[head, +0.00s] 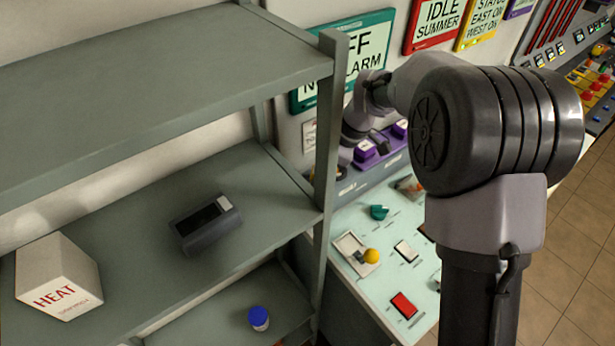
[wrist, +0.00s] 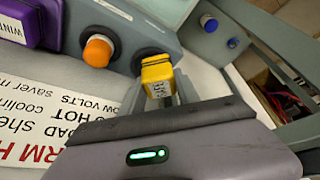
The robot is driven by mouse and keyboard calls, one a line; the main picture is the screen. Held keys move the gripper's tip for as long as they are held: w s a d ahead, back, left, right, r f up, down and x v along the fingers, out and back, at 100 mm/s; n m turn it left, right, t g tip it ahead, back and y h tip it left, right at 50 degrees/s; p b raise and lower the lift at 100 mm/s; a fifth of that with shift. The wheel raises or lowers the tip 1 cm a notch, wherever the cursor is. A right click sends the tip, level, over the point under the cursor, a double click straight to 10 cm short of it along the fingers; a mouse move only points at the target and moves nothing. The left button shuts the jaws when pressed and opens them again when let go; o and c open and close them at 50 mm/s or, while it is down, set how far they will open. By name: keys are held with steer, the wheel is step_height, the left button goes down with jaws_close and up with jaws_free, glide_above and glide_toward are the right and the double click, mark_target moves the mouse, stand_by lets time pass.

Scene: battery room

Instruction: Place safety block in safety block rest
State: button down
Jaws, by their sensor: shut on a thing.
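A yellow block (wrist: 157,72) with a small white label, which I take for the safety block, is between my gripper's (wrist: 168,98) fingertips in the wrist view. My gripper is shut on it. The block's far end is at a dark round spot on the grey panel strip (wrist: 122,28); I cannot tell whether it touches. No part is clearly marked as the safety block rest. In the head view my arm reaches to the panel by the purple blocks (head: 366,151), and the yellow block is hidden there.
An orange dome (wrist: 98,50) and a purple block (wrist: 25,22) flank the yellow block on its left in the wrist view. A shelf post (head: 328,150) stands close left of my arm. The shelf holds a white HEAT box (head: 60,275) and a dark holder (head: 206,225).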

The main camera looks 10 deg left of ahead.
steer(key=a, duration=0.1)
steer(key=w+a, duration=0.1)
steer(key=a, duration=0.1)
steer(key=shift+w+a+f, duration=0.2)
steer(key=shift+w+f, duration=0.1)
step_height(320, 180, down, 3)
steer(key=shift+d+f+b, duration=0.1)
steer(key=shift+b, duration=0.5)
steer(key=shift+f, duration=0.25)
steer(key=c, duration=0.9)
jaws_free()
steer(key=shift+r, duration=0.1)
